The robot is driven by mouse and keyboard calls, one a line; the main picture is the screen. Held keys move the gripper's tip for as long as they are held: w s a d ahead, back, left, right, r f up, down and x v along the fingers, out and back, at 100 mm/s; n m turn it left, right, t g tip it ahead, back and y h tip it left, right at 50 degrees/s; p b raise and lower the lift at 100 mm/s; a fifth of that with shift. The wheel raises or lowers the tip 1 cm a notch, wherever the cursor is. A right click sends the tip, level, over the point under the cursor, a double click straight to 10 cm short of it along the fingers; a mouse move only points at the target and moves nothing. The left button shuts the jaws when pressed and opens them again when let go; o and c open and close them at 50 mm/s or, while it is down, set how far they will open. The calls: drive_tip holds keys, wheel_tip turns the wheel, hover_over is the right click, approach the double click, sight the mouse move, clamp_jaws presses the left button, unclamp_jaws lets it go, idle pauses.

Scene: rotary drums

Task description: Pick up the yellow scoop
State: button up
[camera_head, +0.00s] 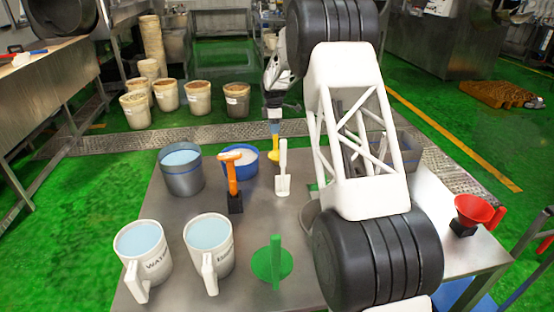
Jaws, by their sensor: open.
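The yellow scoop (274,149) stands beside the right rim of the blue bowl (252,166) at the far side of the metal table. Its handle points up, and its lower end is small and hard to make out. My gripper (275,128) is open, pointing down at the top of the scoop's handle. The fingertips are too small to tell whether they straddle the handle or touch it. My white and black arm links cover part of the table to the right of the scoop.
A white scoop (283,178) stands close in front. An orange-handled tool (231,175) is in a black holder to the left. A metal pot (182,178), two white mugs (143,259), a green object (272,263) and a red funnel (474,211) are also on the table (180,219).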

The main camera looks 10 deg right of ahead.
drive_tip(key=shift+f, duration=0.25)
drive_tip(key=shift+c, duration=0.2)
clamp_jaws()
idle(0.3)
